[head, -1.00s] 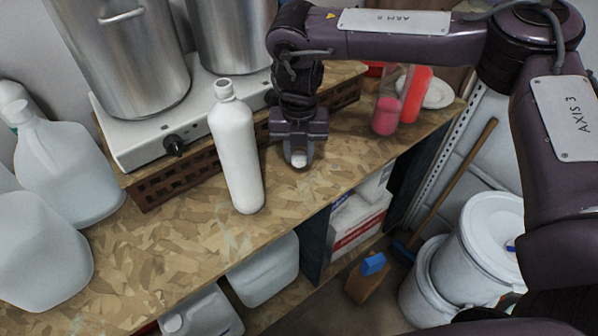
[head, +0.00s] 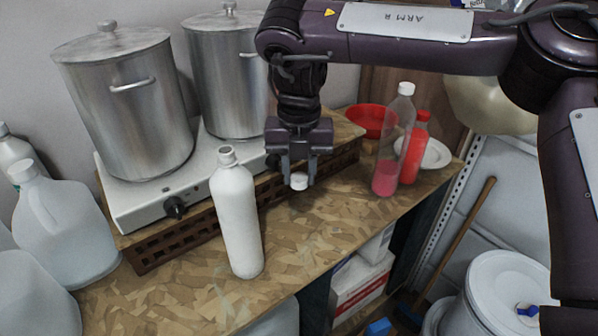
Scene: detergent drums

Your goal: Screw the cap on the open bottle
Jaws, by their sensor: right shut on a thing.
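The open bottle (head: 238,222) is tall and white and stands upright on the wooden worktop, its bare neck at the top. My right gripper (head: 299,182) points down to the right of the bottle, apart from it. It is shut on a small white cap (head: 299,181), which sits between its fingertips above the worktop. My left gripper is not in view.
Two steel pots (head: 128,103) stand on a white hotplate (head: 150,196) behind the bottle. Translucent jugs (head: 62,225) stand at left. A clear bottle with pink liquid (head: 388,150), a red bottle (head: 413,150) and a red bowl (head: 371,121) stand at right. The worktop's front (head: 330,228) is clear.

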